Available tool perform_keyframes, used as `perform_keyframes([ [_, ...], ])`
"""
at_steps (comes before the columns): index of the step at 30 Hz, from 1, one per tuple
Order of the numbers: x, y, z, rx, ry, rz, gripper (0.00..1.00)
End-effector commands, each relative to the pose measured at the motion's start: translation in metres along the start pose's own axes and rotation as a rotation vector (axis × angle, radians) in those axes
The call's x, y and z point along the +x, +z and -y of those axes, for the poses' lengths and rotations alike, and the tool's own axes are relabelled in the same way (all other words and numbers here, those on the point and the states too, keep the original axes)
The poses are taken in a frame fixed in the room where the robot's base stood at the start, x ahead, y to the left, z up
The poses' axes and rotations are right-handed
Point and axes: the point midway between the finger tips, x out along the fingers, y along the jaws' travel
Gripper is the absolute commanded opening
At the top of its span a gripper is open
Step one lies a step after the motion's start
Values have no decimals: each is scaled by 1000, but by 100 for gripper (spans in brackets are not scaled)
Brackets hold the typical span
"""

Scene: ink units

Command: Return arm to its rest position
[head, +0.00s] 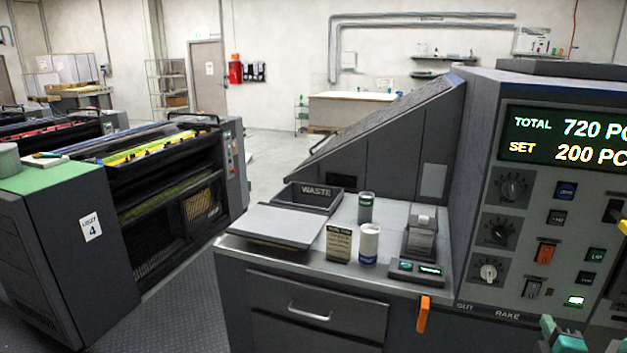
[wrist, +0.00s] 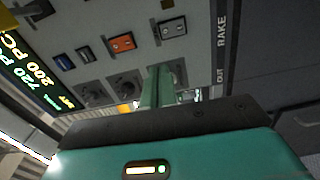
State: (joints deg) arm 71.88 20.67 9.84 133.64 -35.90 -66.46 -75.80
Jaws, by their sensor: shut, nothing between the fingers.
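My gripper (wrist: 160,76) shows in the wrist view as green fingers closed together, with nothing between them. They point toward the grey control panel (wrist: 105,62), which looks tilted in this view. The gap from the fingertips to the panel is hard to judge. In the head view, green and dark parts of my arm show at the bottom right corner, in front of the panel's lower part. The same control panel (head: 519,236) stands at the right there, with knobs, an orange switch and a lit display (head: 565,137) reading TOTAL 720 and SET 200.
Left of the panel, a grey worktop (head: 301,244) holds a WASTE bin (head: 306,196), a flat pad (head: 277,224), a white container (head: 369,242), a labelled box (head: 339,243) and a small device (head: 414,268). A press (head: 60,240) stands left; open floor (head: 187,312) lies between.

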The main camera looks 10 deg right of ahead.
Motion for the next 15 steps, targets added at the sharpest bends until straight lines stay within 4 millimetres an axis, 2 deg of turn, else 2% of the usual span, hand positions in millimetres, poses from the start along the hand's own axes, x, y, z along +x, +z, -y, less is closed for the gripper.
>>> perform_keyframes([
  [4,15,-57,-19,97,-129,-9,0],
  [8,12,-111,-36,229,-258,24,0],
  [11,-1,-151,-48,341,-352,60,0],
  [15,-34,-206,-62,510,-479,120,0],
])
